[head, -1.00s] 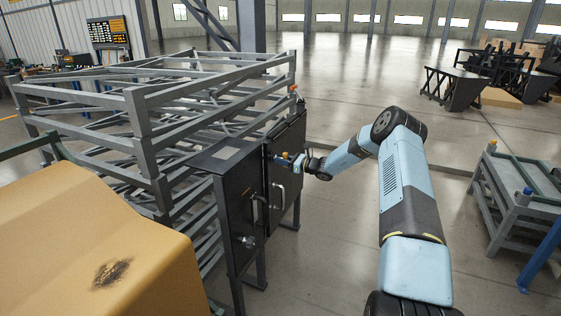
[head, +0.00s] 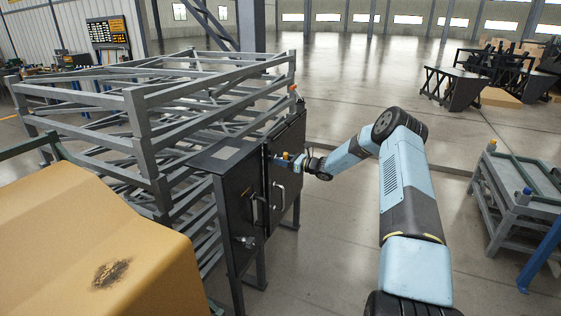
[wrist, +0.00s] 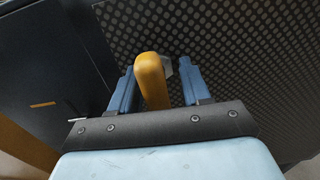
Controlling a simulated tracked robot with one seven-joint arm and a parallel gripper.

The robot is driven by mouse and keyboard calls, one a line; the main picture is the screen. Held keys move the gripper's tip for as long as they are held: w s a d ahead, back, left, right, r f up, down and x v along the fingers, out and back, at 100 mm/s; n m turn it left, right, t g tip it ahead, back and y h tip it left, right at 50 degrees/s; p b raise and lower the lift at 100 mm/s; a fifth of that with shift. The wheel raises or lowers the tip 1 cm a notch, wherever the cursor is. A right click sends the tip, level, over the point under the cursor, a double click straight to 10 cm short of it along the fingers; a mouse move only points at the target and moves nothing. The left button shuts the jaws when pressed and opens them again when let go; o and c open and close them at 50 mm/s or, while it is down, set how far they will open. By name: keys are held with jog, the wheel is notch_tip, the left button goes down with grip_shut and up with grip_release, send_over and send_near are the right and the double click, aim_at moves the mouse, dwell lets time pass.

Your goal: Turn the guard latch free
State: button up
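The guard latch shows as a yellow-orange bar (wrist: 151,82) in the wrist view, in front of a dark perforated panel (wrist: 240,50). My gripper (wrist: 158,72) has its two blue fingers on either side of the bar. The bar is close to the left finger, and a gap shows between it and the right finger. The gripper looks open around the bar. In the head view my gripper (head: 287,161) is at the front of the dark cabinet (head: 240,190), and the latch is only a tiny orange spot there.
The cabinet front carries two pale handles (head: 280,197) and a round metal fitting (head: 246,242) low down. A grey metal rack (head: 140,110) stands behind and left of it. A tan block (head: 90,240) fills the lower left.

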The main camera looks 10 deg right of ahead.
jog(key=v, duration=1.3)
jog(key=shift+s+d, duration=0.25)
jog(key=shift+d, duration=0.1)
jog(key=s+a+r+n+g+h, duration=0.3)
jog(key=s+a+r+n+g, duration=0.2)
jog(key=s+a+r+n, duration=0.45)
jog(key=s+a+r+n+g+h, duration=0.35)
jog(key=s+a+r+n, duration=0.25)
jog(key=s+r, duration=0.65)
jog(key=s+d+r+n+t+h, duration=0.1)
jog(key=s+r+n+h, duration=0.1)
jog(key=s, duration=0.9)
jog(key=s+d+r+n+t+h, duration=0.1)
jog(key=s+d+r+n+h, duration=0.1)
jog(key=s, duration=0.9)
jog(key=s+d+r+n+t+h, duration=0.1)
jog(key=s+r+n+h, duration=0.3)
jog(key=s, duration=0.8)
notch_tip(320, 180, up, 3)
jog(key=shift+d+r+n, duration=0.1)
jog(key=shift+d+n, duration=0.25)
jog(key=shift+n, duration=0.6)
